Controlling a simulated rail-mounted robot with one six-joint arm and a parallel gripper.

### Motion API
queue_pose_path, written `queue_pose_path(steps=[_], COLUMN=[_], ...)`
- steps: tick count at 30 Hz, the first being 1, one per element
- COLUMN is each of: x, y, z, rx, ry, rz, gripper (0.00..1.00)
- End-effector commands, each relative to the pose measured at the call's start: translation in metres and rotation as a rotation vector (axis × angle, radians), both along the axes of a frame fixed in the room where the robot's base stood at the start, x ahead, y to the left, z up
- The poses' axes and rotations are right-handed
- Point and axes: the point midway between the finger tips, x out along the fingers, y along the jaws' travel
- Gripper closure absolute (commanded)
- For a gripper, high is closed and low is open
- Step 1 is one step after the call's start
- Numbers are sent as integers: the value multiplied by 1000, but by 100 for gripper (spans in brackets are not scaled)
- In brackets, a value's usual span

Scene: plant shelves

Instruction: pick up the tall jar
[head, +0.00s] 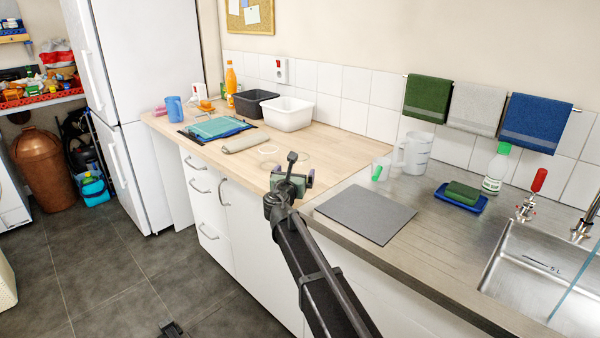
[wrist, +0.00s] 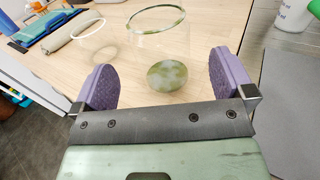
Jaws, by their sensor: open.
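What looks like the tall jar (wrist: 160,48) is clear glass on the wooden counter. In the wrist view its pale green ring-shaped rim is at the top, and a mottled green oval, perhaps its base, shows between my jaws. Its sides are almost invisible. In the head view a faint ring (head: 304,156) shows just past my gripper (head: 291,178), probably the same jar. My gripper (wrist: 170,85), with purple finger pads, is open and empty above the counter. Whether the pads are level with the glass is unclear. A second, white ring (wrist: 89,28) stands to the left.
A rolled beige cloth (head: 245,142) and a teal folder (head: 215,128) lie farther back left. A grey mat (head: 366,214) lies right, with a clear cup (head: 381,168) and a measuring jug (head: 416,153) behind it. Dark and white tubs (head: 289,114) stand along the wall.

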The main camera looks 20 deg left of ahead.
Motion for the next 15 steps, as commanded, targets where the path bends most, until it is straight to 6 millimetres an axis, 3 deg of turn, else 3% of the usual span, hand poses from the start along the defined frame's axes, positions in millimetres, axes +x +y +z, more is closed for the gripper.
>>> queue_pose_path(steps=[1,8,15], x=[10,22,64], y=[2,3,9], z=[0,-1,-1], rx=[1,2,2], ry=[0,1,1], rz=[-2,-1,-3], gripper=[0,0,0])
